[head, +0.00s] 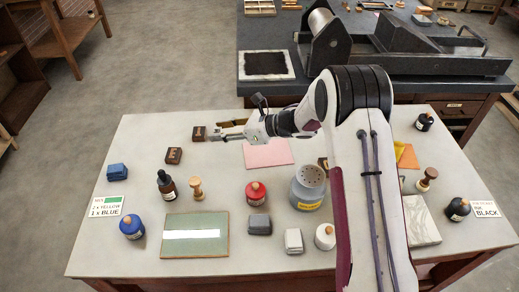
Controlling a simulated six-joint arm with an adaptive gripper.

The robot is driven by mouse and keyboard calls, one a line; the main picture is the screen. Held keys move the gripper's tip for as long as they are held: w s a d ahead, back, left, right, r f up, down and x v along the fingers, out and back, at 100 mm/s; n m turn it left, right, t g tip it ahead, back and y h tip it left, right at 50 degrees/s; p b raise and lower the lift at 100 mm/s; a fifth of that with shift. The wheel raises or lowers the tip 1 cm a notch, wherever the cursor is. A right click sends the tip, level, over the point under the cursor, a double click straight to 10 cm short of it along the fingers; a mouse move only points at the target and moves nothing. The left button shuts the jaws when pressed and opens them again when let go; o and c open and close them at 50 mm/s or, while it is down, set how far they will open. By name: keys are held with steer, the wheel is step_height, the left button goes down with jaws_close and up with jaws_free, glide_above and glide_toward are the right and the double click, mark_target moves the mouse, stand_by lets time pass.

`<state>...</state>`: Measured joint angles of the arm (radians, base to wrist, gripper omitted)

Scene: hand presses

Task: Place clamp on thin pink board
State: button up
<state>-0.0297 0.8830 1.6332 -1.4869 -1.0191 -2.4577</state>
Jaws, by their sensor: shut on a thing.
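The thin pink board (268,153) lies flat on the pale tabletop, near its back edge and left of my arm. My gripper (222,131) reaches out to the left, above and left of the board in the picture. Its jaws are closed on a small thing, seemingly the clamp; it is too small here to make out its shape. No other clamp is clearly in view. A brown letter block (199,134) shows just beyond the fingertips; I cannot tell whether they touch it.
Another letter block (173,155), a wooden-knobbed stamp (196,189), a dark dropper bottle (166,185), a red bottle (256,193), a grey canister (307,187) and a green glass plate (194,236) stand or lie nearby. A press (390,60) stands on the bench behind. My arm hides part of the table's right side.

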steer(key=w+d+t, duration=0.1)
steer(key=w+d, duration=0.1)
steer(key=d, duration=0.8)
steer(key=g, duration=0.1)
glide_above(272, 154)
steer(key=shift+r, duration=0.4)
steer(key=shift+f, duration=3.1)
steer(key=shift+f, duration=0.1)
steer(key=shift+f, duration=1.8)
steer(key=shift+f, duration=0.15)
